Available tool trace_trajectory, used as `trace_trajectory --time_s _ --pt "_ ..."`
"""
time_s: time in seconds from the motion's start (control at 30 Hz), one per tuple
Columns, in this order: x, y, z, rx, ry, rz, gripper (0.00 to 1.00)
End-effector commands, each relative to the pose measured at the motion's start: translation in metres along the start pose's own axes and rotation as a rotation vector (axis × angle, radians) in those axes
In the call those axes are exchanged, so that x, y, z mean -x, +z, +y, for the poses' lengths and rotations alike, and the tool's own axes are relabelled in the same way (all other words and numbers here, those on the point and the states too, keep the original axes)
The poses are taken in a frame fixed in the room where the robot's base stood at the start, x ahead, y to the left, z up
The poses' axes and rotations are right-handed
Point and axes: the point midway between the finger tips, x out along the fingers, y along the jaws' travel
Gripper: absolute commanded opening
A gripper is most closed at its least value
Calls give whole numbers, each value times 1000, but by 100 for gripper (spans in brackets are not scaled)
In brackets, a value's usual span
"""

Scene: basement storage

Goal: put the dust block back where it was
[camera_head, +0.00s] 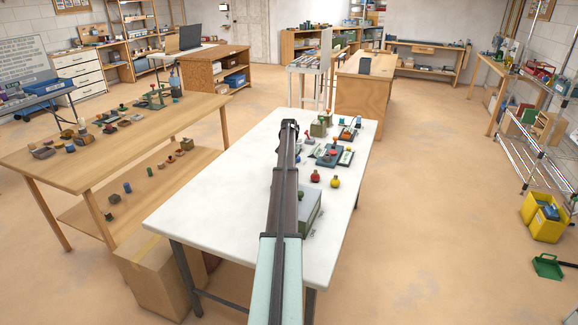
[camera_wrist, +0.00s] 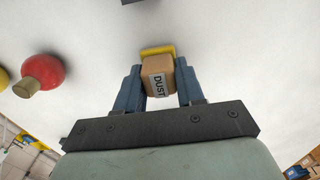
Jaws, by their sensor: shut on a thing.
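In the head view my gripper (camera_head: 290,126) is over the far part of the white table (camera_head: 215,180), and the block is hidden there by my arm. Its height above the table is unclear.
A red knobbed piece (camera_head: 315,176) and a yellow one (camera_head: 335,182) stand right of my arm. Dark trays (camera_head: 328,155) and an olive block (camera_head: 318,129) are farther back. A grey-green box (camera_head: 309,212) is partly behind my arm. The table's left side is clear.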

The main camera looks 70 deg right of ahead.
Motion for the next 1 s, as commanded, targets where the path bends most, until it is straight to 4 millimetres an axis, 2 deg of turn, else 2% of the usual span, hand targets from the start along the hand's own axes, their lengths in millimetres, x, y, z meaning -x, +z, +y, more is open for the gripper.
trace_trajectory --time_s 0.07,0.1,0.37,0.6,0.73,0.87,1.0 --pt "-2 0 0 0 0 0 9" --pt "-3 0 0 0 0 0 39" --pt "-2 0 0 0 0 0 63" --pt "-2 0 0 0 0 0 63" --pt "6 0 0 0 0 1 63" --pt "23 0 0 0 0 1 63" --pt "49 0 0 0 -1 2 63"
